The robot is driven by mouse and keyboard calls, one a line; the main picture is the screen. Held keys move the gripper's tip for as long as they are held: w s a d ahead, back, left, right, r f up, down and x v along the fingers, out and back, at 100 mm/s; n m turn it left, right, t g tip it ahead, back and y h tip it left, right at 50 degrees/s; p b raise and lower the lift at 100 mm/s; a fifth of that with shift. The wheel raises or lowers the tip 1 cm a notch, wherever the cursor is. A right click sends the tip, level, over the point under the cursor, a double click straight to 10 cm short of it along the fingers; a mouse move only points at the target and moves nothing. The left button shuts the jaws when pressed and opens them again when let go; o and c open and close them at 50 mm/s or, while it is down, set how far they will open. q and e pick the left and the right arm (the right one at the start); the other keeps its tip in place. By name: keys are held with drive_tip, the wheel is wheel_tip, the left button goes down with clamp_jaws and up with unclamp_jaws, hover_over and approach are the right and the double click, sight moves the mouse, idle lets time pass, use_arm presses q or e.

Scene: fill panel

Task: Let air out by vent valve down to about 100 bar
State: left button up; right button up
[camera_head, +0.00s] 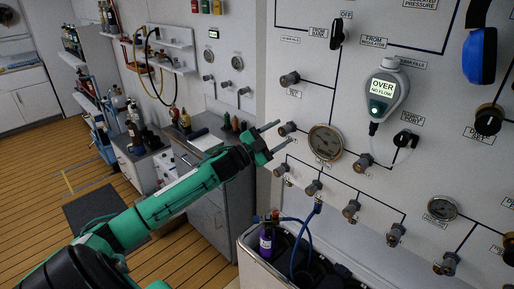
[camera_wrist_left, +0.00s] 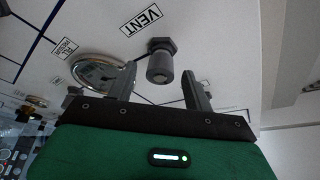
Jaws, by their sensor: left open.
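The vent valve (camera_head: 287,129) is a grey knob on the white panel, left of the round gauge (camera_head: 325,142). In the left wrist view the knob (camera_wrist_left: 160,66) stands out below the VENT label (camera_wrist_left: 141,20). My left gripper (camera_head: 279,134) is open, its fingers pointing at the panel. In the wrist view its two fingers (camera_wrist_left: 160,88) are on either side of the knob, with a gap showing to the right finger; contact cannot be told. The gauge (camera_wrist_left: 100,73) is partly behind the left finger, and its reading is too small to tell. My right gripper is not in view.
A flow meter (camera_head: 389,91) shows "OVER NO FLOW". Several similar knobs sit close by, one above (camera_head: 289,79) and a row below (camera_head: 313,187). A bin (camera_head: 262,262) with a purple bottle (camera_head: 266,240) and blue hose stands beneath. A counter (camera_head: 205,140) is at left.

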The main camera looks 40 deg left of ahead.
use_arm(q)
drive_tip(key=b+v, duration=0.4)
drive_tip(key=v, duration=0.9)
idle(1.8)
